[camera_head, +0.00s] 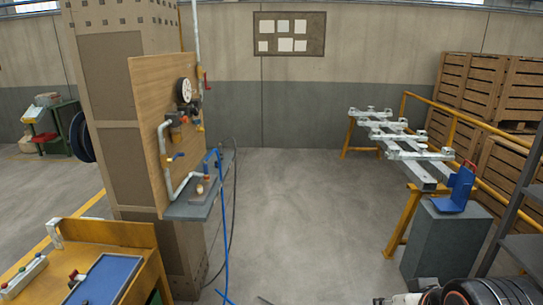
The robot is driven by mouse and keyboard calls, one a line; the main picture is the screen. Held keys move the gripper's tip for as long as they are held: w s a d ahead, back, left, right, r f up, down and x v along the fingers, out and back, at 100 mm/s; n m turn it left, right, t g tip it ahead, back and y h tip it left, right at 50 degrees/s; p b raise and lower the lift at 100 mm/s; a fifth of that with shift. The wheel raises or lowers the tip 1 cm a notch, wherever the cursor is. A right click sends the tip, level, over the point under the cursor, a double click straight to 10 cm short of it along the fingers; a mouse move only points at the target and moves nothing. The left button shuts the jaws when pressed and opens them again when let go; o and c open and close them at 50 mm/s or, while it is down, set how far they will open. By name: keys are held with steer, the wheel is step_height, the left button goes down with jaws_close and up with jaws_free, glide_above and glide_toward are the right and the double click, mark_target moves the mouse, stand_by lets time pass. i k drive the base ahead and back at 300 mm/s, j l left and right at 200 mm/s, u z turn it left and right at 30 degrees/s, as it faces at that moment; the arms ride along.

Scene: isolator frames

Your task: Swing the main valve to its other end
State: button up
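A wooden board (147,90) on the pillar at the left carries pipework with several small valves. A red lever (206,81) shows on the upright pipe beside the round gauge (184,90). A dark valve body with a reddish part (176,117) sits below the gauge. A small blue handle (178,156) shows lower on the board. I cannot tell which of these is the main valve, and the handles are too small to read their exact angles. My gripper's fingers do not show, and nothing is seen touching the valves.
A grey shelf (190,211) juts out below the pipes, with a blue hose (222,200) hanging beside it. A wooden bench with a blue tray (104,278) stands at lower left. A rack (410,150) and crates (500,90) stand right. The middle floor is clear.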

mark_target(206, 87)
steer(key=i+u, duration=0.15)
steer(key=i, duration=0.4)
steer(key=i+u, duration=0.1)
steer(key=i, duration=0.4)
steer(key=i+l+u, duration=0.15)
steer(key=i, duration=0.4)
steer(key=i+l+u, duration=0.1)
steer(key=i, duration=0.4)
